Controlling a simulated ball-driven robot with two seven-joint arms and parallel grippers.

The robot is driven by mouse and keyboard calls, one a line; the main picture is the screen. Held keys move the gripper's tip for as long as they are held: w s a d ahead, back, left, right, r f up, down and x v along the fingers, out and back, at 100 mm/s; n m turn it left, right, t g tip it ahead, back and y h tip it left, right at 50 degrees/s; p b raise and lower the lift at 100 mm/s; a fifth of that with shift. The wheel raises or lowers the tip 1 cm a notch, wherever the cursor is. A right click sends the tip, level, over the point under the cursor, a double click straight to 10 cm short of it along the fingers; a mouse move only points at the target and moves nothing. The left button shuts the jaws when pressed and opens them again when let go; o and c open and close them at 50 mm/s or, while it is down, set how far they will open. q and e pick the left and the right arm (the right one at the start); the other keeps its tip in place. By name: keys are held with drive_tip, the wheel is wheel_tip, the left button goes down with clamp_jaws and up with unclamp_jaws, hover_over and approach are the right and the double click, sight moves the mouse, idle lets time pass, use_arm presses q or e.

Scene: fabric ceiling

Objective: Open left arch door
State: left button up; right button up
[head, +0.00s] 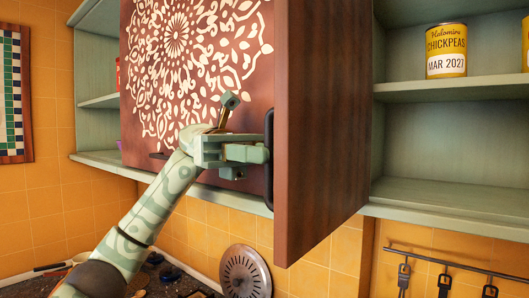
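The arch door (175,125) is a reddish-brown panel with a cream mandala pattern, at the top centre. Its right edge stands out toward me from the green cabinet, and shelves show to its left. A dark upright handle (269,175) sits by this right edge. My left gripper (263,153) is at the handle, its fingertips against or around it. Their gap is hidden, so I cannot tell whether they grip it. My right gripper is not in view.
A plain dark-brown wood face (322,115) runs from the door's near edge back to the cabinet. Open shelves (450,195) at right hold a yellow chickpea can (446,50). Below are a hook rail (450,264) and a round metal disc (245,275).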

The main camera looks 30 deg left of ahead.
sight(277, 70)
use_arm(q)
drive_tip(key=shift+s, duration=0.1)
wheel_tip(277, 70, up, 4)
drive_tip(key=shift+s+d+f, duration=0.1)
drive_tip(key=s+r, duration=0.1)
drive_tip(key=s+d+r, duration=0.1)
drive_tip(key=r, duration=0.1)
drive_tip(key=s+d+r, duration=0.1)
drive_tip(key=s+r, duration=0.1)
drive_tip(key=shift+s+d+r, duration=0.1)
drive_tip(key=shift+r, duration=0.15)
drive_tip(key=s+d+r+b, duration=0.2)
drive_tip(key=s+d+r, duration=0.1)
drive_tip(key=s, duration=0.5)
drive_tip(key=shift+d+r, duration=0.35)
drive_tip(key=shift+w, duration=0.1)
clamp_jaws()
